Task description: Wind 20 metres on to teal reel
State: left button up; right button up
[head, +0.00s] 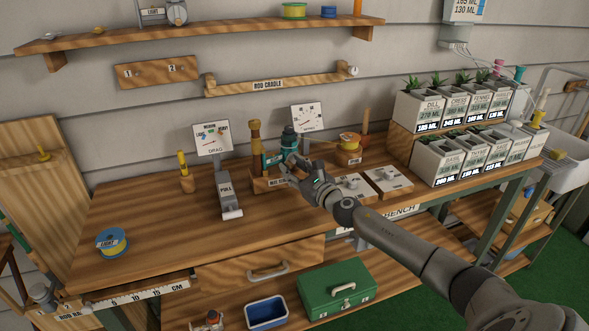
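The teal reel (289,139) is upright on the bench at the wooden reel seat, in front of the metres dial (308,118). A wooden post (256,137) stands just left of it. My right gripper (292,170) is at the front of the reel seat, just below the reel. It hides part of the seat, and I cannot tell whether its fingers are closed or touching anything. My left gripper is not in view.
The drag dial (212,137) and pull gauge (228,192) stand left of the seat. A blue-and-yellow spool (112,241) lies on the bench's left. Potted herbs (434,160) crowd the right end. The bench's left-front area is mostly clear. A green toolbox (337,289) is below.

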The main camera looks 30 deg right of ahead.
grip_shut()
jog(key=shift+r+m, duration=0.1)
jog(key=shift+m, duration=0.2)
jog(key=m+p, duration=0.1)
jog(key=m, duration=0.1)
jog(key=r+m, duration=0.1)
jog(key=m, duration=0.1)
jog(key=shift+a+r+m+p, duration=0.15)
jog(key=shift+a+m+p, duration=0.05)
jog(key=shift+m+p, duration=0.15)
jog(key=r+m+p, duration=0.1)
jog(key=m, duration=0.3)
jog(key=d+m+p, duration=0.1)
jog(key=m, duration=0.2)
jog(key=r+m+p, duration=0.1)
jog(key=m, duration=0.3)
jog(key=shift+d+r+m+p, duration=0.15)
jog(key=shift+r+m+p, duration=0.2)
jog(key=m, duration=0.1)
jog(key=m+p, duration=0.1)
jog(key=m, duration=0.1)
jog(key=shift+d+r, duration=0.2)
jog(key=shift+d, duration=0.15)
jog(key=shift+d+m+p, duration=0.2)
jog(key=shift+m, duration=0.6)
jog(key=shift+d+m+p, duration=0.2)
jog(key=shift+m, duration=0.6)
